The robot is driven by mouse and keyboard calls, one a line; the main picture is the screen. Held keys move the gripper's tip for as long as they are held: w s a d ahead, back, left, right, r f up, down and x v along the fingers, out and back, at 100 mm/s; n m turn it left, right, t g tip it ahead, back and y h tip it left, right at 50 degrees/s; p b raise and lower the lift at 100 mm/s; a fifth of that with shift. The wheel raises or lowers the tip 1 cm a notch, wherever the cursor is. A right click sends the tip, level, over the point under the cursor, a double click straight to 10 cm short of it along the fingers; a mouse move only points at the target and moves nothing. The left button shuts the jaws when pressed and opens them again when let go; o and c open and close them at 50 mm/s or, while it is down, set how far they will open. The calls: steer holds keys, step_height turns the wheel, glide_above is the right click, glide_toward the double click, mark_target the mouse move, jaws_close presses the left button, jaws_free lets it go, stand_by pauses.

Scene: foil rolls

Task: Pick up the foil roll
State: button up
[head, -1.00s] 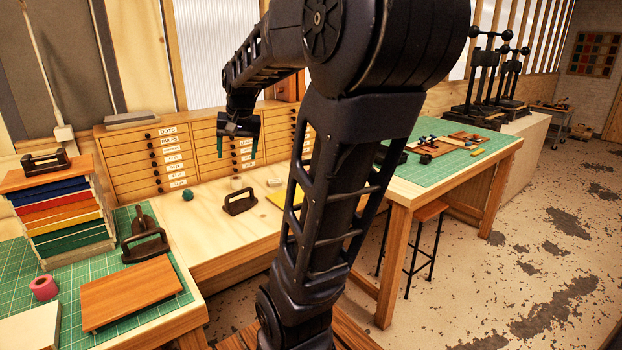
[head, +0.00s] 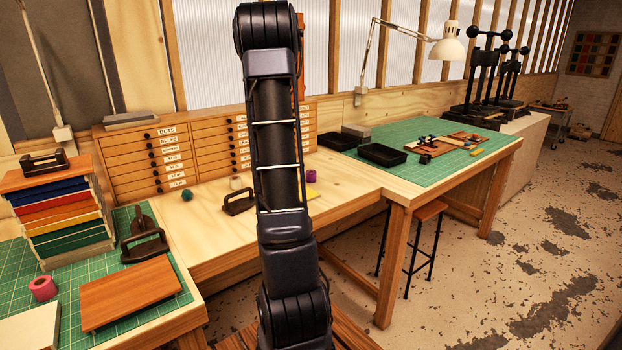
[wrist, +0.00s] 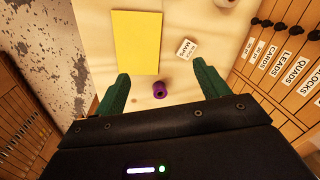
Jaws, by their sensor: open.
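A small purple foil roll (wrist: 159,91) with a hole in its end shows in the wrist view on the pale wooden bench, framed between my fingers. In the head view a purple roll (head: 311,176) stands just right of my arm. A pink roll (head: 43,288) sits on the green mat at the far left. My gripper (wrist: 162,68) is open, its two green fingers spread on either side of the purple roll, with nothing held. I cannot tell the height of the fingers above the bench. In the head view my arm hides the gripper.
A yellow sheet (wrist: 137,42) lies beside the purple roll, with a small printed label block (wrist: 188,49) nearby. Wooden drawers (wrist: 285,70) flank the bench.

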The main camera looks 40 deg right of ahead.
steer(key=w+d+f+m, duration=0.35)
steer(key=d+f, duration=0.35)
steer(key=d, duration=0.4)
steer(key=m+g, duration=0.2)
glide_toward(311, 172)
steer(key=shift+w+a+f, duration=0.15)
steer(key=shift+w+f, duration=0.1)
step_height(311, 172, down, 5)
steer(key=shift+f, duration=0.2)
steer(key=shift+s+d+f, duration=0.1)
steer(key=shift+f, duration=1.25)
steer(key=shift+s+d+f, duration=0.1)
steer(key=shift+f, duration=1.25)
steer(key=c, duration=1.1)
steer(key=shift+r, duration=0.1)
step_height(311, 172, up, 20)
steer(key=shift+f, duration=0.1)
